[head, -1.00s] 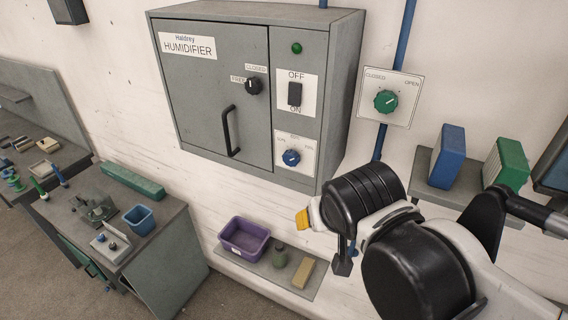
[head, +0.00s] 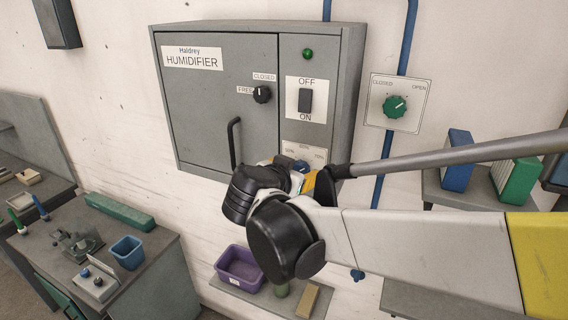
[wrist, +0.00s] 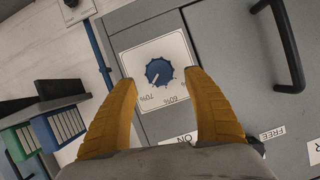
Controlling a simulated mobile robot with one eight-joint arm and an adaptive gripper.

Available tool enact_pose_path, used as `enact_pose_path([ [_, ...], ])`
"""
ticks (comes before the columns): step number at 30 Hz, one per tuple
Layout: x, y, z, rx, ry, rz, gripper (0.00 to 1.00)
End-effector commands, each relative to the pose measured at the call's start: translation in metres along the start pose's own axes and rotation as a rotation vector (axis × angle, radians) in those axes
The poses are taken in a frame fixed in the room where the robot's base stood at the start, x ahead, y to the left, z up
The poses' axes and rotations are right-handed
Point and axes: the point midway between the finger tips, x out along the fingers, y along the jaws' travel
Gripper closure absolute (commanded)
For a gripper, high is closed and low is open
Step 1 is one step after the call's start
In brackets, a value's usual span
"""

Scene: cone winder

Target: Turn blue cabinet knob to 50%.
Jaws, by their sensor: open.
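The blue knob (wrist: 158,72) is on a white dial plate (wrist: 141,57) on the grey humidifier cabinet. In the wrist view its pale pointer mark appears to face lower left, toward the 70% label; a 60% label is at lower right. My gripper (wrist: 161,79) is open, with its yellow fingers on either side of the knob in the picture. I cannot tell whether they touch it. In the head view only part of the knob (head: 301,165) shows above my wrist, and my fingers are mostly hidden.
The cabinet door has a black handle (head: 232,143) and a black knob (head: 262,94). A black OFF/ON switch (head: 305,100) is above the dial. A green knob (head: 395,106) is on a wall plate to the right. Blue and green binders (head: 456,160) stand on a shelf.

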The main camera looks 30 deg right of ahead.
Motion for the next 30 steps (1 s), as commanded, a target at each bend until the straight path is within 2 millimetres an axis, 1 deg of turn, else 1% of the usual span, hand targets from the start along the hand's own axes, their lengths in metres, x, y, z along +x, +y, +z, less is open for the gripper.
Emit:
enact_pose_path([
  [1, 0.01, 0.001, -0.001, 0.001, 0.001, 0.003, 0.4],
  [3, 0.02, 0.001, -0.001, 0.001, 0.001, 0.003, 0.4],
  [7, 0.034, 0.001, 0.0, 0.0, 0.0, 0.002, 0.4],
  [12, 0.039, 0.0, 0.0, 0.0, -0.001, -0.001, 0.4],
  [17, 0.039, 0.0, 0.001, -0.001, -0.001, -0.001, 0.4],
  [18, 0.039, 0.0, 0.001, -0.001, -0.001, -0.001, 0.41],
  [20, 0.039, 0.0, 0.001, -0.001, -0.001, -0.001, 0.6],
  [21, 0.039, 0.0, 0.001, -0.001, -0.001, -0.001, 0.72],
  [23, 0.039, 0.0, 0.001, -0.001, -0.001, -0.001, 0.9],
  [24, 0.039, 0.0, 0.001, -0.001, -0.001, -0.001, 0.93],
  [30, 0.039, 0.0, 0.001, -0.009, 0.0, 0.002, 0.93],
])
